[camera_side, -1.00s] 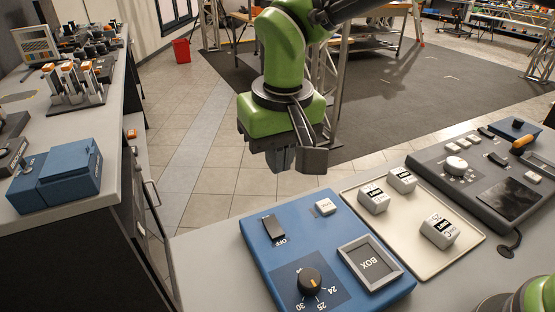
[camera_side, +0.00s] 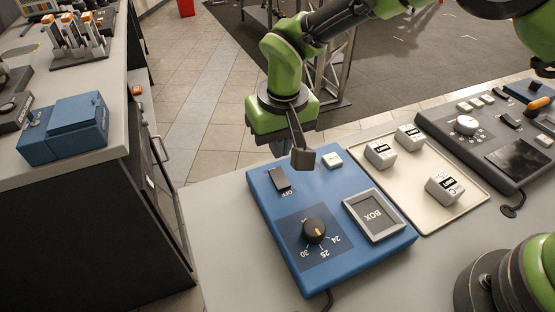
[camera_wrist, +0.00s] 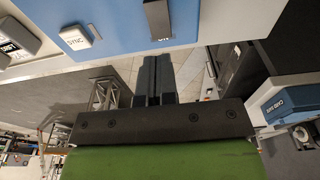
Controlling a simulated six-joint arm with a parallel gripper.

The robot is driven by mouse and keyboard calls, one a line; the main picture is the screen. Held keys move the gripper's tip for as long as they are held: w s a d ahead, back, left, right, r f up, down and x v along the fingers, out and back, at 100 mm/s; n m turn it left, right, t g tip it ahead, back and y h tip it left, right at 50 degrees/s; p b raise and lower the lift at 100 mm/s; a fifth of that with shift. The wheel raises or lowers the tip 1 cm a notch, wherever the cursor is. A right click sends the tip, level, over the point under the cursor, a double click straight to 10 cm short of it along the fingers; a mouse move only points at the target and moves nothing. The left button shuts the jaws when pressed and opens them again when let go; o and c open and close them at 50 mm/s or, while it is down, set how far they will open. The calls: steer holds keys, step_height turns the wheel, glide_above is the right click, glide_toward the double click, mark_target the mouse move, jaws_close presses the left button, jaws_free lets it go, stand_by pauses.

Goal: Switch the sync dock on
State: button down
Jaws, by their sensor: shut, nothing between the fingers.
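The blue dock (camera_side: 316,262) lies on the grey bench in the side view. Its dark rocker switch (camera_side: 280,179) stands at the far left corner beside an OFF label. A white button (camera_side: 332,160), a black dial (camera_side: 314,230) and a grey BOX frame (camera_side: 348,204) are also on it. In the wrist view the switch (camera_wrist: 158,18) is at the top, and the white button (camera_wrist: 75,38) reads SYNC. My gripper (camera_side: 281,150) is shut and empty, just beyond the dock's far edge near the switch. Its closed fingers (camera_wrist: 153,62) point toward the switch with a visible gap.
A cream tray (camera_side: 463,205) with several white blocks lies right of the dock. A dark control panel (camera_side: 470,148) is further right. A side counter (camera_side: 75,160) with a blue box (camera_side: 75,125) stands at left. Open floor lies beyond the bench.

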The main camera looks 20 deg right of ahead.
mark_target(280, 176)
steer(key=shift+w+f, duration=0.15)
steer(key=shift+f, duration=1.15)
steer(key=shift+w+f, duration=0.15)
steer(key=shift+f, duration=1.1)
steer(key=shift+w+f, duration=0.1)
steer(key=shift+f, duration=0.25)
steer(key=shift+s+r, duration=0.3)
steer(key=shift+s, duration=0.55)
step_height(280, 176, up, 14)
steer(key=s, duration=0.1)
steer(key=shift+s, duration=0.3)
